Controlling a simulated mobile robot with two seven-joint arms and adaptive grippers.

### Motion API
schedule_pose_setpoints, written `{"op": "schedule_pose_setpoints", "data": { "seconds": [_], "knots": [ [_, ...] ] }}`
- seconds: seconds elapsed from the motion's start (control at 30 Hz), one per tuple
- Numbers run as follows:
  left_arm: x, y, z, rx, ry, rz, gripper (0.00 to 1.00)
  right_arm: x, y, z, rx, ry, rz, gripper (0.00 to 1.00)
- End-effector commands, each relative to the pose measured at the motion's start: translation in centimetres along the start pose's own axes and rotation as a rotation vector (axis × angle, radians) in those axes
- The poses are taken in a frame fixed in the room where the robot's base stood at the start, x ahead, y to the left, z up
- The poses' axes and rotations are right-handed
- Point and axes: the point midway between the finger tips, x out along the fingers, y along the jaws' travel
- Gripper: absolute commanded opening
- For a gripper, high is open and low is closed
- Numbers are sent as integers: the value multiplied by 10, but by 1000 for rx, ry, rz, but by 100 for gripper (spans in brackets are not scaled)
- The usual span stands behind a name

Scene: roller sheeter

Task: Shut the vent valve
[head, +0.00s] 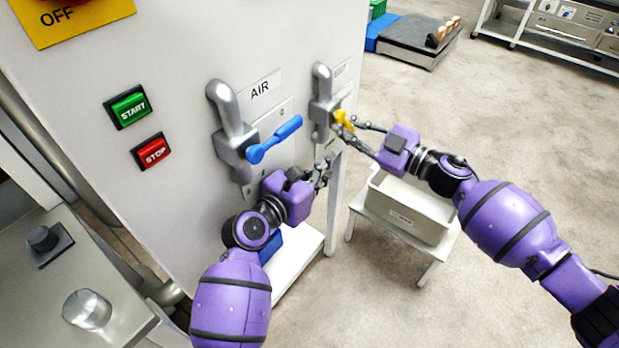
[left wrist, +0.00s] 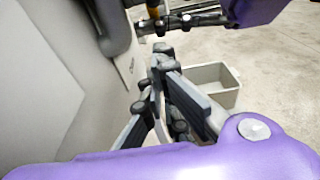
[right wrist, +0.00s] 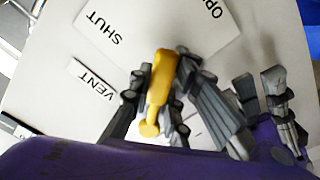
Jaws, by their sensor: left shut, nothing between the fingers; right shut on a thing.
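The vent valve (head: 322,108) is a grey pipe fitting with a short yellow handle (head: 343,121), on the right side of the white panel. In the right wrist view the yellow handle (right wrist: 160,85) sits between my right gripper's fingers (right wrist: 158,92), below plate lettering SHUT (right wrist: 103,28) and a partly cut-off OPEN (right wrist: 214,8); a VENT label (right wrist: 96,80) is at left. My right gripper (head: 346,127) is shut on the handle. My left gripper (head: 326,168) is shut and empty, below the vent valve and close to the panel.
The AIR valve with its blue handle (head: 274,139) is left of the vent valve, above my left arm. START (head: 128,106) and STOP (head: 152,151) buttons are further left. A grey bin (head: 410,212) on a white stand is below my right arm.

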Motion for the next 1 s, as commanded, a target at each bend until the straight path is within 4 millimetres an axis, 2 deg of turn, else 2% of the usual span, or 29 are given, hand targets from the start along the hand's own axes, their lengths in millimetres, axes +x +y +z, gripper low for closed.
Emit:
{"op": "schedule_pose_setpoints", "data": {
  "seconds": [0.03,0.1,0.3,0.77,1.0],
  "knots": [
    [11,0,1,1,0,-3,0,0,1,0,0,1,1,0],
    [20,0,10,5,-3,-1,0,0,1,0,0,1,1,0],
    [35,0,25,3,0,0,0,0,1,0,0,1,1,0],
    [39,0,28,2,-2,0,0,0,1,0,0,1,2,0],
    [50,0,36,1,-62,1,0,0,0,-1,3,2,0,0]
  ]
}}
